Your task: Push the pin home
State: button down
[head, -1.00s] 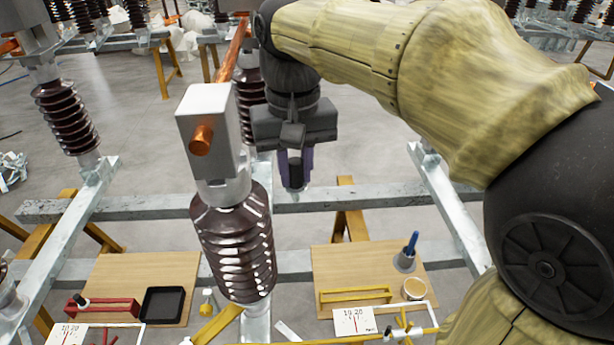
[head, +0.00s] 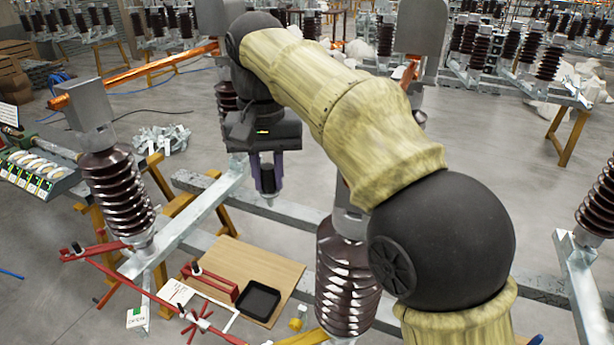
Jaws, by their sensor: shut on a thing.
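My gripper (head: 266,172) hangs fingers-down in the middle left of the head view, in the air above the far side of the wooden board. Its purple fingers are shut on a short dark cylinder (head: 268,181) with a paler lower end. I cannot tell if this cylinder is the pin. A black-knobbed peg (head: 196,268) stands at the left end of a red bracket (head: 212,283) on the board, below and apart from my gripper. How deep it sits is too small to tell. Another black knob (head: 77,248) tops a red bar at the left.
The wooden board (head: 262,259) also carries a black tray (head: 259,301). Brown ribbed insulators stand left (head: 118,192) and right (head: 345,280). Galvanised beams (head: 268,208) cross behind the board. A red cross-handle (head: 200,322) and red rods fill the lower left.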

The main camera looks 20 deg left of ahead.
jog(key=a+f+p, duration=0.1)
jog(key=a+f, duration=0.3)
jog(key=f, duration=0.6)
jog(key=a+f, duration=0.4)
jog(key=f, duration=0.6)
jog(key=s+d+f, duration=0.2)
jog(key=f, duration=1)
jog(key=s+d+f+p, duration=0.1)
jog(key=s+d+f, duration=0.1)
jog(key=f, duration=1)
jog(key=shift+s, duration=0.15)
jog(key=shift+d, duration=0.1)
notch_tip(320, 180, down, 6)
jog(key=b, duration=0.3)
jog(key=shift+s, duration=0.1)
